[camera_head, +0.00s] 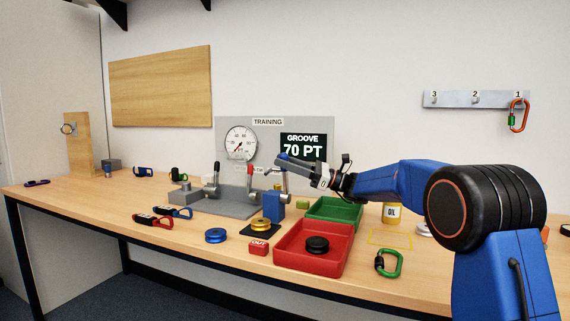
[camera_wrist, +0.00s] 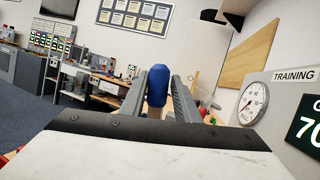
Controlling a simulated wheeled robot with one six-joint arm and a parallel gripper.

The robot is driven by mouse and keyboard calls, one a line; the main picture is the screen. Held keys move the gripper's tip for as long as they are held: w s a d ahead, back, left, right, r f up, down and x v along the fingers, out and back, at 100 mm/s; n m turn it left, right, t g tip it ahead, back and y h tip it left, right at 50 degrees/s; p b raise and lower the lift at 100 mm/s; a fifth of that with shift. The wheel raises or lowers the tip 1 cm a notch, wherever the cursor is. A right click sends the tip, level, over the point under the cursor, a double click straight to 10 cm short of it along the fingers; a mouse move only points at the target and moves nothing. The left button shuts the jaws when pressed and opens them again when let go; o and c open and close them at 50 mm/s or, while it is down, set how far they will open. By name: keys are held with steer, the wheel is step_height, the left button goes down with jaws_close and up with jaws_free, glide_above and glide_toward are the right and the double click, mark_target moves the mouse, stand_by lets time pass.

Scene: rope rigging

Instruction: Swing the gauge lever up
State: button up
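The gauge lever has a blue knob (camera_head: 283,157). It stands raised, tilting slightly, over the right end of the grey base plate (camera_head: 222,206), near a blue block (camera_head: 272,204). My gripper (camera_head: 295,161) reaches in from the right at the knob. In the wrist view the blue knob (camera_wrist: 157,86) sits between my two fingers, which close against its sides. The lever's lower rod is partly hidden by my gripper. The round dial (camera_head: 241,143) is on the grey panel behind, beside a green display reading 70 PT (camera_head: 303,150).
A black-knobbed lever (camera_head: 216,172) and a red-knobbed lever (camera_head: 250,172) stand to the left on the same plate. A red tray (camera_head: 340,262) and a green tray (camera_head: 349,210) lie below my arm. Carabiners and pulleys lie along the bench. Space above the lever is open.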

steer(key=shift+o, duration=0.7)
step_height(320, 180, up, 10)
steer(key=shift+s, duration=0.1)
stand_by(0.3)
